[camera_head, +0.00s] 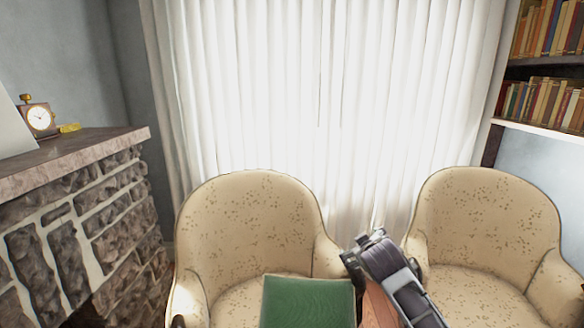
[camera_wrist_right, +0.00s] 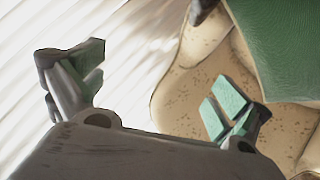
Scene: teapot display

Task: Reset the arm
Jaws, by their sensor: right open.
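My right gripper (camera_wrist_right: 152,88) is open in the right wrist view, with its two green-padded fingers spread wide and nothing between them. Beyond the fingers are the pale floor and the seat of a beige armchair. In the head view, my right arm's dark and grey wrist part shows at the lower middle, in front of the gap between two armchairs and just right of a green surface (camera_head: 308,302). The fingers cannot be made out clearly there. My left arm and gripper are not in view. No teapot shows.
Two beige speckled armchairs, left (camera_head: 250,215) and right (camera_head: 487,215), stand before a white curtain (camera_head: 320,90). A stone fireplace (camera_head: 85,225) with a clock (camera_head: 39,119) is at left. A bookshelf (camera_head: 545,124) is at upper right. Brown wood (camera_head: 378,306) lies beside my wrist.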

